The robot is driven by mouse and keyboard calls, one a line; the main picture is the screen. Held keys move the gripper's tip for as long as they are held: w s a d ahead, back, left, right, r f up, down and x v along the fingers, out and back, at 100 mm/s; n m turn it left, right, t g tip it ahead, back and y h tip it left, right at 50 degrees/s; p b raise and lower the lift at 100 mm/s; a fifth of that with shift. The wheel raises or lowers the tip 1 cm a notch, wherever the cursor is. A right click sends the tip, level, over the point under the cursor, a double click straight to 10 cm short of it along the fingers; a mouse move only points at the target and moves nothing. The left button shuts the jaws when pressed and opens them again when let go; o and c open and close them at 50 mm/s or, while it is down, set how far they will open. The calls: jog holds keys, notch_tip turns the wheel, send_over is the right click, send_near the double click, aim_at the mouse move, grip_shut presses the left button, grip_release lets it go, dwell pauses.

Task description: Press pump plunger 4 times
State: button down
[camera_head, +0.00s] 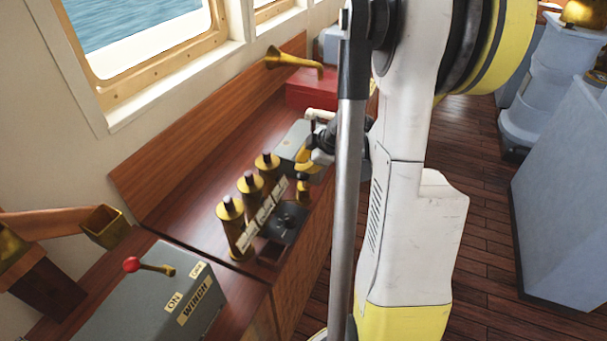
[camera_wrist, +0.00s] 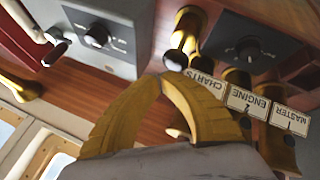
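My gripper (camera_head: 304,160) is over the console beside the grey box, partly hidden behind my arm in the head view. In the wrist view its two yellow fingers (camera_wrist: 160,78) arch together and their tips meet, with nothing seen between them. A small brass fitting (camera_head: 303,190) stands on the console just below the gripper. It seems to be the brass piece with a dark round end (camera_wrist: 186,38) in the wrist view, just beyond the fingertips and apparently apart from them. It may be the pump plunger; I cannot tell for sure.
Brass speaking tubes (camera_head: 230,218) with labels CHARTS, ENGINE and MASTER stand left of the gripper, beside a dark knob panel (camera_head: 287,220). A grey knob box (camera_wrist: 100,40) is close by. A winch box (camera_head: 160,295) with a red-knobbed lever is at front left. A brass horn (camera_head: 290,60) is behind.

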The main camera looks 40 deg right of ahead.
aim_at(302, 173)
jog(key=shift+f, duration=0.35)
jog(key=shift+f+b, duration=1.55)
jog(key=shift+b, duration=0.1)
dwell(1.2)
jog(key=shift+r, duration=0.15)
jog(key=shift+r+p, duration=1.45)
jog(key=shift+r, duration=0.4)
jog(key=shift+r+p, duration=1.95)
jog(key=shift+r, duration=0.6)
jog(key=shift+a, duration=0.1)
